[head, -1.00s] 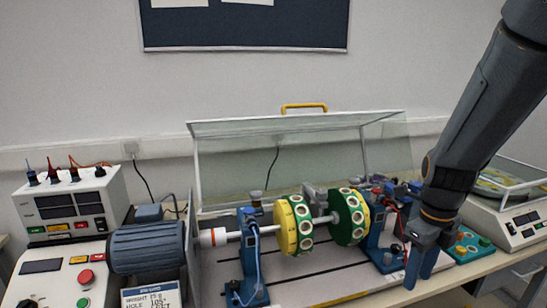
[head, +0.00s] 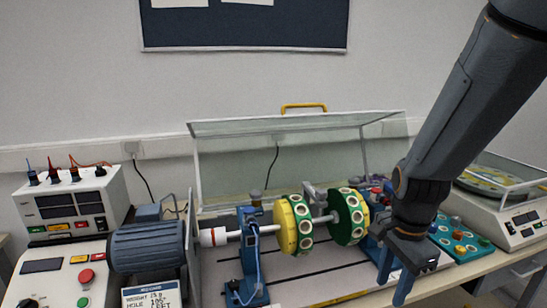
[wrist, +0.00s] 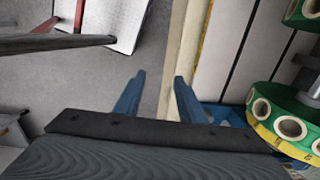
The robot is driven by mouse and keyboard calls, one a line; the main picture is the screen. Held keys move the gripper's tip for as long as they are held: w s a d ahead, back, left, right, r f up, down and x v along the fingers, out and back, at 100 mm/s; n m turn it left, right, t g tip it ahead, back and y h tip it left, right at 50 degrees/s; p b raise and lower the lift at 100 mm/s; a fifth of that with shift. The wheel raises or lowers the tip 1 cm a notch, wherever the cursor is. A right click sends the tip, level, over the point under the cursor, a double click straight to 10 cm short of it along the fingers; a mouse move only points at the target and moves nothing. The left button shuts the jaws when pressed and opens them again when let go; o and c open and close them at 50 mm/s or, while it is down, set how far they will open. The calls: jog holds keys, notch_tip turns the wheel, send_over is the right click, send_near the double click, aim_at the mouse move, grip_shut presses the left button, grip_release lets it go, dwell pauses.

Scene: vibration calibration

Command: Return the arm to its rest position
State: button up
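My gripper (head: 392,284) hangs at the lower right in the head view, fingers pointing down at the front edge of the bench, in front of the rig's right bearing block. In the wrist view its two blue fingers (wrist: 159,79) are apart with nothing between them. The bench's front edge and the floor show below. The arm is stretched out over the right part of the bench and hides part of the right block.
The rotor has two green-and-yellow discs (head: 348,217) on a shaft under a raised clear cover (head: 290,127). A blue motor (head: 148,247) and control boxes (head: 75,204) stand left. A teal tray (head: 459,240) and a scale (head: 510,217) stand right.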

jog(key=s+a+n, duration=0.3)
jog(key=a+n, duration=0.3)
jog(key=n, duration=0.9)
jog(key=shift+s+f+t, duration=0.3)
jog(key=shift+s, duration=0.05)
dwell(0.9)
